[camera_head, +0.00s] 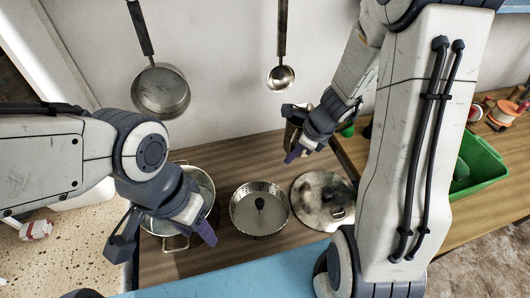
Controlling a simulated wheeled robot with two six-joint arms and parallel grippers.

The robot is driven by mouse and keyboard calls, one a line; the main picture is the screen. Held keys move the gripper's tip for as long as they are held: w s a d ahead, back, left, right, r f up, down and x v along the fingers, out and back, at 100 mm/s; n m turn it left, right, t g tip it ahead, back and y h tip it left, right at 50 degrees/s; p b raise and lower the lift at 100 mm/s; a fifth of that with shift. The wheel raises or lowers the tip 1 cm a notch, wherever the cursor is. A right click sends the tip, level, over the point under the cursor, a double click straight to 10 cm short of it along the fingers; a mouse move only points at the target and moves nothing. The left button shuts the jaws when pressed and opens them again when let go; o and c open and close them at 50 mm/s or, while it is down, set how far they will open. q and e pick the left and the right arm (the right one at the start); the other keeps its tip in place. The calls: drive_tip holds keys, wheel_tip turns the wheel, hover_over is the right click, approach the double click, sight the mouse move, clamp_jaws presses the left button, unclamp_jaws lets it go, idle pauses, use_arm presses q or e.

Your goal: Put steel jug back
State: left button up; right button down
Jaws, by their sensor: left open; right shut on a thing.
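My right gripper (293,138) is at the back of the wooden counter, left of the lid. It is shut on a dark metallic thing (291,121), most likely the steel jug. The gripper covers much of it, so its full shape and whether it touches the counter cannot be told. My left gripper (163,238) is open, with its fingers spread over the front of a steel pot (205,185). It holds nothing that I can see, and it hides part of the pot.
A round steel pan (246,225) and a worn metal lid (310,190) sit on the counter (235,160). A saucepan (160,90) and a ladle (281,77) hang on the wall. A green crate (482,165) stands right. A blue surface (240,278) lies in front.

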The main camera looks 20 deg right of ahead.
drive_tip(key=shift+w+f+m, duration=0.15)
drive_tip(key=shift+f+m, duration=0.15)
drive_tip(key=shift+m, duration=0.2)
drive_tip(key=w+a+f, duration=0.2)
drive_tip(key=w+a+f+b, duration=0.1)
drive_tip(key=w+a+f, duration=0.1)
drive_tip(key=a, duration=0.1)
drive_tip(key=w+a+f, duration=0.2)
drive_tip(key=w+a, duration=0.1)
drive_tip(key=shift+a+f+b, duration=0.2)
drive_tip(key=shift+f+b, duration=0.1)
drive_tip(key=shift+b, duration=0.1)
drive_tip(key=shift+f+b, duration=1.25)
drive_tip(key=shift+f, duration=0.75)
drive_tip(key=shift+f, duration=0.2)
drive_tip(key=c, duration=1)
unclamp_jaws()
